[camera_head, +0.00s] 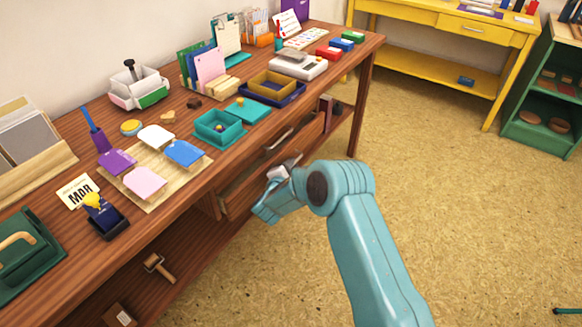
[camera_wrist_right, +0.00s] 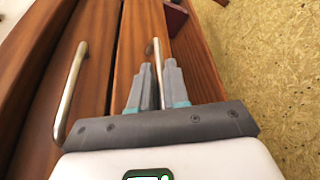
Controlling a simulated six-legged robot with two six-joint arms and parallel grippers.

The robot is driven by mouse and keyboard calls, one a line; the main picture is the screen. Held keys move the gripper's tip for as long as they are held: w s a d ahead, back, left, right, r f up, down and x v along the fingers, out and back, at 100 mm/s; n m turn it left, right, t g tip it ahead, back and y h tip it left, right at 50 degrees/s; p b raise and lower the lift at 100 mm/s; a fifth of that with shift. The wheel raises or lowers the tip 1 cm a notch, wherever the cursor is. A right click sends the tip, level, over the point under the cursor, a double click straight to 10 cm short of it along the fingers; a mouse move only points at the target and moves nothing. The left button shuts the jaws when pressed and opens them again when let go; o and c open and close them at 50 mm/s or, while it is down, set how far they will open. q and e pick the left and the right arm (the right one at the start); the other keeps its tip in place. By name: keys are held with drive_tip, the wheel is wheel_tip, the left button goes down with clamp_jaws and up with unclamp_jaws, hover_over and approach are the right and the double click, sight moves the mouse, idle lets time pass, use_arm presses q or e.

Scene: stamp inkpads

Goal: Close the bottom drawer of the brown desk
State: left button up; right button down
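The brown desk (camera_head: 336,64) runs along the wall, with two stacked drawers in its front. The upper drawer's metal handle (camera_head: 279,139) also shows at left in the wrist view (camera_wrist_right: 72,92). The bottom drawer (camera_head: 240,204) seems to stand out a little from the desk front; how far is hard to tell. My right gripper (camera_head: 277,172) is at the bottom drawer's front and partly covers it. In the wrist view its two fingers (camera_wrist_right: 160,84) are apart, with the bottom drawer's handle (camera_wrist_right: 151,48) showing between them; contact is unclear. My left gripper is out of view.
The desktop holds a teal box (camera_head: 217,128), stamp pads and paper holders. A lower shelf holds a roller (camera_head: 158,267). A yellow table (camera_head: 470,32) and green shelf (camera_head: 545,95) stand at the back right.

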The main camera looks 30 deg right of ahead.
sight(279, 161)
drive_tip(key=shift+w+a+f+b, duration=0.1)
drive_tip(key=shift+w+f+b, duration=0.1)
drive_tip(key=shift+b, duration=0.15)
drive_tip(key=w+b, duration=0.1)
drive_tip(key=w+a+b, duration=0.1)
drive_tip(key=w+b, duration=0.1)
drive_tip(key=shift+w+a, duration=0.1)
drive_tip(key=shift+a, duration=0.05)
drive_tip(key=shift+w+a+r, duration=0.1)
drive_tip(key=shift+w+r, duration=0.05)
drive_tip(key=shift+r, duration=0.2)
drive_tip(key=c, duration=1.5)
unclamp_jaws()
drive_tip(key=shift+a, duration=0.1)
drive_tip(key=p+v, duration=0.2)
drive_tip(key=v, duration=1.4)
drive_tip(key=shift+a+p, duration=0.1)
drive_tip(key=shift+p, duration=0.2)
drive_tip(key=shift+f, duration=0.1)
